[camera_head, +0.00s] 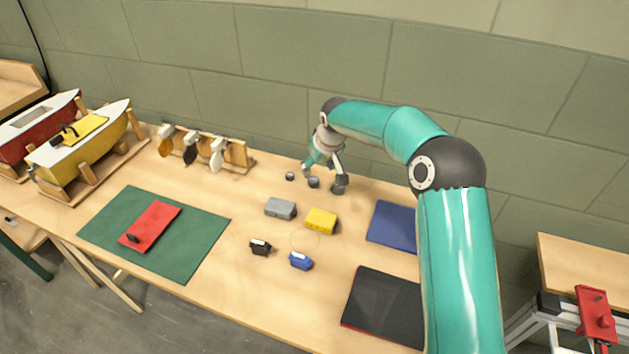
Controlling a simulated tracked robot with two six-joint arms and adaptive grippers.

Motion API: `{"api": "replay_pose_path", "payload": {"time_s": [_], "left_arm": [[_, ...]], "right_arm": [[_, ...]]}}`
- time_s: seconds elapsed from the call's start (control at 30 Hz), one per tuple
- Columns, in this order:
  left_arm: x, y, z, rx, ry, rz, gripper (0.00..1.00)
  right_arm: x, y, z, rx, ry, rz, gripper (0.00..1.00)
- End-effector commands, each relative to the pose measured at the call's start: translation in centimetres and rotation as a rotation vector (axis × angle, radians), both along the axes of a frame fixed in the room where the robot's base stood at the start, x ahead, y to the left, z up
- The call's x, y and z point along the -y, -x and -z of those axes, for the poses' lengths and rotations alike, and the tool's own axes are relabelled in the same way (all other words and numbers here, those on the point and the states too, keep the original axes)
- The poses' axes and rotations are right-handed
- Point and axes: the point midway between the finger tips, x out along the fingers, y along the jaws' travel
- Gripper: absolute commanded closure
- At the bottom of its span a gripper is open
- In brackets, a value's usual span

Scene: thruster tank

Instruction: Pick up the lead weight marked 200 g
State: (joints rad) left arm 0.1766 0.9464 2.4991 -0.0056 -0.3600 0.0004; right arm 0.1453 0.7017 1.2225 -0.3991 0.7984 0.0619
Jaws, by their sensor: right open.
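Small dark grey lead weights stand near the back edge of the workbench. One weight (290,176) is at the left, and another weight (313,182) is just right of it. Their markings are too small to read, so I cannot tell which is the 200 g one. My right gripper (323,178) points down at the right-hand weight, with its fingers apart, one on each side. I see no grip on it. A dark shape at the right fingertip may be a finger pad or another weight. My left gripper is out of view.
Grey (280,208) and yellow (321,221) blocks lie in front, with small black (260,247) and blue (300,261) items nearer. Propellers on a wooden rack (236,152) and model boats (82,150) stand left. A green mat (184,253) holds a red item (152,225).

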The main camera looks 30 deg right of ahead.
Motion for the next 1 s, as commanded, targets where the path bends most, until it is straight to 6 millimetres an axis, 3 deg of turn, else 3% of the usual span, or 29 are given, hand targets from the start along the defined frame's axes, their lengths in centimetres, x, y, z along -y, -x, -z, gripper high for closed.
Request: {"api": "replay_pose_path", "payload": {"time_s": [0.1,0.4,0.7,1.0], "left_arm": [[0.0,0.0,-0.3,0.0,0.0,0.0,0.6],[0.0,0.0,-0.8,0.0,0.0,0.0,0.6],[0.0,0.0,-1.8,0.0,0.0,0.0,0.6],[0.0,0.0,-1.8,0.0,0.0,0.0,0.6]], "right_arm": [[0.0,-0.8,1.7,-0.001,0.0,-0.001,0.37],[0.1,-1.7,3.5,0.0,0.001,-0.002,0.37],[0.3,-3.6,6.9,0.0,0.0,-0.001,0.37],[0.3,-3.7,7.4,0.001,0.001,-0.002,0.37]]}}
